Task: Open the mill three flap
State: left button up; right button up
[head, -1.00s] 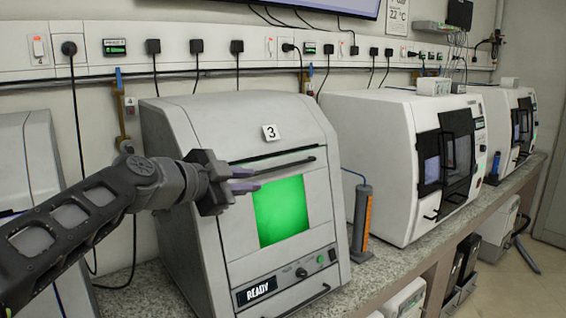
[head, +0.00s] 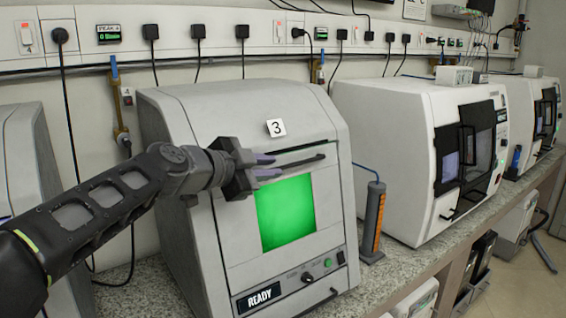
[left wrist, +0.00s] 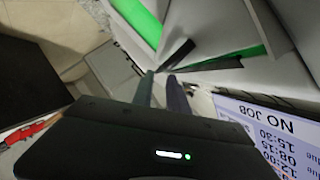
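Mill three is the grey machine with the "3" label (head: 276,127) and a "READY" sign (head: 258,296). A dark bar handle (head: 305,161) runs along the flap's top edge. My left gripper (head: 268,166) is at the handle's left end, its two fingers a little apart. In the left wrist view the fingers (left wrist: 161,80) show a gap, with the dark handle (left wrist: 177,54) just beyond the tips. I cannot tell whether they touch it. My right gripper is out of view.
A grey and orange upright device (head: 373,225) stands on the counter right of the mill. White machines (head: 400,150) stand farther right. Another grey machine (head: 25,150) is at the left. Plugs and cables hang from the wall rail (head: 270,40). A screen (left wrist: 270,135) shows in the wrist view.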

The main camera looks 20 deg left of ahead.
aim_at(283, 167)
pick_arm(q)
jog(key=p+x, duration=0.2)
jog(key=x, duration=0.2)
jog(key=shift+w+d, duration=0.2)
jog(key=shift+w, duration=0.2)
jog(key=shift+w+f, duration=0.15)
jog(key=shift+w, duration=0.05)
grip_shut()
jog(key=shift+f, duration=0.1)
dwell(0.8)
